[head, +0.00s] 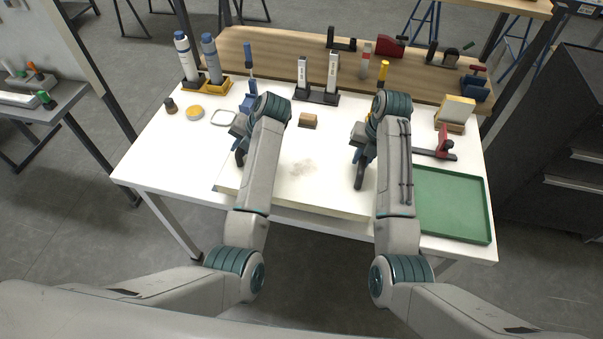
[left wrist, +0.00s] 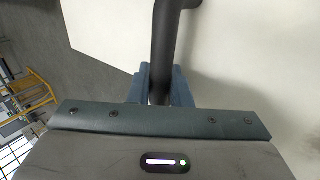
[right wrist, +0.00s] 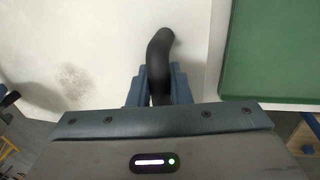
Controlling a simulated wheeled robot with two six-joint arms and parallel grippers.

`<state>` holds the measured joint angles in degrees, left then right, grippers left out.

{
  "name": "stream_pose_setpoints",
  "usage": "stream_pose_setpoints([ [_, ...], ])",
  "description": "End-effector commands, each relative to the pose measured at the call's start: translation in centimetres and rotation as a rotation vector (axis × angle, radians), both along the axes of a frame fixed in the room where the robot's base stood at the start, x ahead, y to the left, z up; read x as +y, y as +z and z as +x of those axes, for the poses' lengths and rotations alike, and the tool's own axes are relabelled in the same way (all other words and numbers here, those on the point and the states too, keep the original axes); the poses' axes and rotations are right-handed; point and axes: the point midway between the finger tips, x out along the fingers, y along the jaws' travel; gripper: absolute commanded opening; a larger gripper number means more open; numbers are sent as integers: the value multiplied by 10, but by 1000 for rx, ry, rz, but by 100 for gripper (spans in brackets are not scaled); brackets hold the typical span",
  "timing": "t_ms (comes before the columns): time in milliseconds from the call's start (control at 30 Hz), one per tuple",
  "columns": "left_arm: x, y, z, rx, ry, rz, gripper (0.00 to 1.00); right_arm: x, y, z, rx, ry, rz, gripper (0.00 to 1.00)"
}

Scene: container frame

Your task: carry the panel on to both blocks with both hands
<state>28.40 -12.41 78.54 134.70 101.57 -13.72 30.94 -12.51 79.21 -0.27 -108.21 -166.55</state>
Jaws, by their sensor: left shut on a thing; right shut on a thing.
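The panel (head: 303,185) is a flat off-white board with a faint smudge, at the front middle of the white table; it also shows in the right wrist view (right wrist: 90,45). My left gripper (left wrist: 157,88) is shut on the panel's black left handle (left wrist: 165,40). My right gripper (right wrist: 160,88) is shut on its black right handle (right wrist: 159,50). A small brown wooden block (head: 308,120) lies behind the panel, between my forearms. A second matching block is not clearly visible; my right arm hides part of the table. I cannot tell whether the panel touches the table.
A green tray (head: 450,205) is close to the panel's right side. A red-and-black tool (head: 444,142) lies behind the tray. A black stand with two upright pieces (head: 317,95) is at the back. Bottles (head: 213,62), a yellow disc (head: 194,113) and a pale ring (head: 223,118) are back left.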

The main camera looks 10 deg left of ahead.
Motion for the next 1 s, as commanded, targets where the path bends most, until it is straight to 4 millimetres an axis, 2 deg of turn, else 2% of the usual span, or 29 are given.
stream_pose_setpoints([
  [167,0,-8,1,-4,0,0,0,1,-8,1,-3,0,2,0],
  [200,0,-7,0,0,0,-1,26,0,-7,0,0,0,1,26],
  [267,0,-7,0,0,0,-1,37,0,-7,0,0,0,1,37],
  [300,0,-7,0,0,0,-1,40,0,-7,0,0,0,1,40],
  [467,0,-7,0,0,0,0,40,0,-7,0,0,0,0,40],
  [667,0,-7,0,0,0,-1,75,0,-7,0,0,0,0,40],
  [1000,-2,-11,-2,8,-1,-4,76,0,-8,0,0,0,0,40],
])
